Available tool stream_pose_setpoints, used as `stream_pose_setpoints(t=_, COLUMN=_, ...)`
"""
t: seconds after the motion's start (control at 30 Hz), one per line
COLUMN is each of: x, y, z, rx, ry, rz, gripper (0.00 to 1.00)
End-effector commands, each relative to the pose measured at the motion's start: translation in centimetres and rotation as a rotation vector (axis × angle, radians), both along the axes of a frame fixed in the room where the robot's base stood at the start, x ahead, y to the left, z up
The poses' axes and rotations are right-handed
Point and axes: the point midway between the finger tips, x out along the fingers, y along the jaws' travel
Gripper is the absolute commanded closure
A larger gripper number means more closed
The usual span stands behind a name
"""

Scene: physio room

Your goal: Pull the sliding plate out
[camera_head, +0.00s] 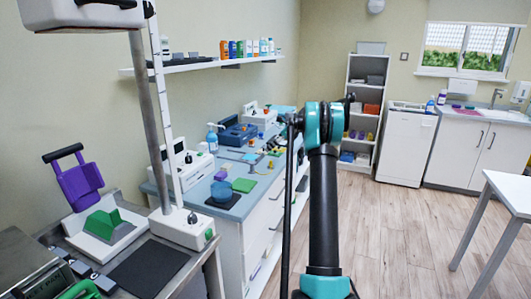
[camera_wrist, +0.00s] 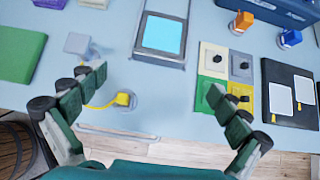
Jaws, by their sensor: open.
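In the wrist view my gripper (camera_wrist: 157,80) is open and empty, its dark green fingers spread above the front part of the bench top. A board of coloured square plates with small dark knobs (camera_wrist: 212,58) lies by the right finger, whose tip is close to the green square. I cannot tell for certain which piece is the sliding plate. A grey device with a cyan screen (camera_wrist: 162,34) lies ahead between the fingers. A small yellow piece with a yellow cord (camera_wrist: 122,99) sits between them, nearer the left finger. In the head view my arm hides the gripper.
A black board with white cards (camera_wrist: 290,88) lies right of the coloured plates, with orange (camera_wrist: 243,21) and blue (camera_wrist: 289,38) pieces behind. A green block (camera_wrist: 18,56) lies left. The bench (camera_head: 235,205) ends at a front edge; open floor (camera_head: 390,235) lies right.

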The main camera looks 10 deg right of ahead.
Motion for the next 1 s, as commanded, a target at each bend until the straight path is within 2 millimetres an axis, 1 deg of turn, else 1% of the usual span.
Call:
stream_pose_setpoints(t=0.1, x=-0.6, y=-0.7, z=1.0, rx=0.000, ry=-0.001, rz=0.001, gripper=0.00)
stream_pose_setpoints(t=0.3, x=-0.9, y=-1.2, z=1.5, rx=0.000, ry=-0.001, rz=0.001, gripper=0.00)
stream_pose_setpoints(t=0.57, x=-0.9, y=-1.2, z=1.5, rx=-0.002, ry=-0.001, rz=0.002, gripper=0.00)
stream_pose_setpoints(t=0.67, x=-1.6, y=-0.6, z=1.6, rx=-0.023, ry=-0.014, rz=0.025, gripper=0.00)
stream_pose_setpoints(t=0.77, x=-3.3, y=0.7, z=1.9, rx=-0.083, ry=-0.048, rz=0.086, gripper=0.00)
stream_pose_setpoints(t=0.87, x=-6.2, y=2.6, z=2.0, rx=-0.178, ry=-0.103, rz=0.189, gripper=0.00)
stream_pose_setpoints(t=0.97, x=-9.8, y=4.4, z=1.9, rx=-0.285, ry=-0.163, rz=0.309, gripper=0.00)
stream_pose_setpoints(t=1.0, x=-11.3, y=5.2, z=1.8, rx=-0.328, ry=-0.186, rz=0.360, gripper=0.00)
